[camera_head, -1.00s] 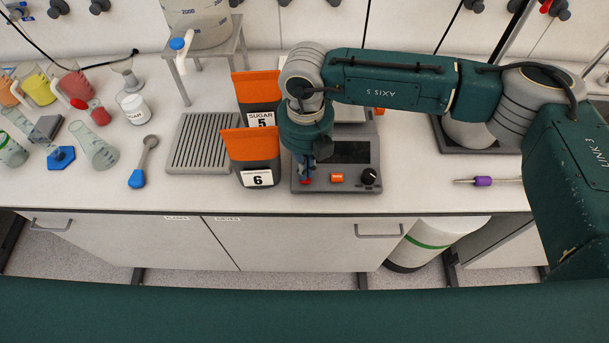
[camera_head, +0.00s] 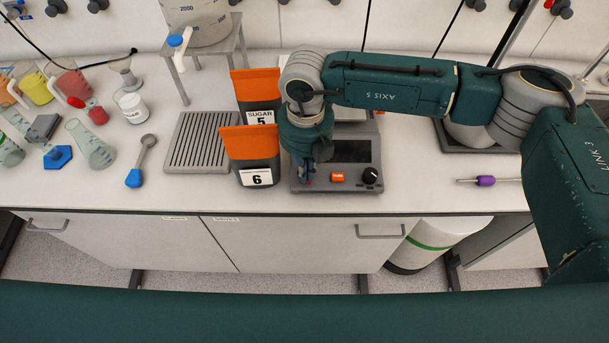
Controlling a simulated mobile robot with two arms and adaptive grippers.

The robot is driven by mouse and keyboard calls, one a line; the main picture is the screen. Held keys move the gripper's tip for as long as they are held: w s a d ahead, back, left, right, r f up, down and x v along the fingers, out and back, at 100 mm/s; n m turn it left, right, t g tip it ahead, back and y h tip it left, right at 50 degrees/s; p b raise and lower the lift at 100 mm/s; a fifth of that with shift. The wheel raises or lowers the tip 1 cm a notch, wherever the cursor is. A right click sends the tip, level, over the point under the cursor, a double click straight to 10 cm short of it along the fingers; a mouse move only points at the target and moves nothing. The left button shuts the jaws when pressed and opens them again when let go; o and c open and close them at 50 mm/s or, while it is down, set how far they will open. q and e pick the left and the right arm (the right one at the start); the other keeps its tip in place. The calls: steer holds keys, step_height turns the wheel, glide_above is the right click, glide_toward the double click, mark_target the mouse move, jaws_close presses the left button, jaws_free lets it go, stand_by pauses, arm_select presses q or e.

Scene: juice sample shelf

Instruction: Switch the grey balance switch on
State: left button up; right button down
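The grey balance (camera_head: 336,186) sits near the front edge of the bench, with a dark display (camera_head: 352,152), an orange button (camera_head: 337,178) and a black knob (camera_head: 370,176) on its front. My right gripper (camera_head: 304,179) points straight down over the balance's front left corner, left of the orange button. Its fingertips are at or just above the panel; I cannot tell if they touch it. They cover the grey switch, so its position is hidden. A small red spot (camera_head: 308,182) shows beside the fingertips. The fingers are too small and dark to tell open from shut. My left gripper is out of view.
Orange-topped pouches, one labelled 6 (camera_head: 256,178), stand close left of the balance. Further left are a slatted grey tray (camera_head: 197,143), a blue-handled scoop (camera_head: 135,178) and glassware. A purple-handled tool (camera_head: 486,181) lies right. Bench between is clear.

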steer(key=shift+f+b, duration=0.3)
steer(key=shift+f, duration=0.05)
steer(key=shift+s+r, duration=0.1)
steer(key=shift+r+p, duration=0.4)
steer(key=shift+r, duration=0.45)
steer(key=shift+r+p, duration=0.8)
steer(key=shift+r, duration=1.8)
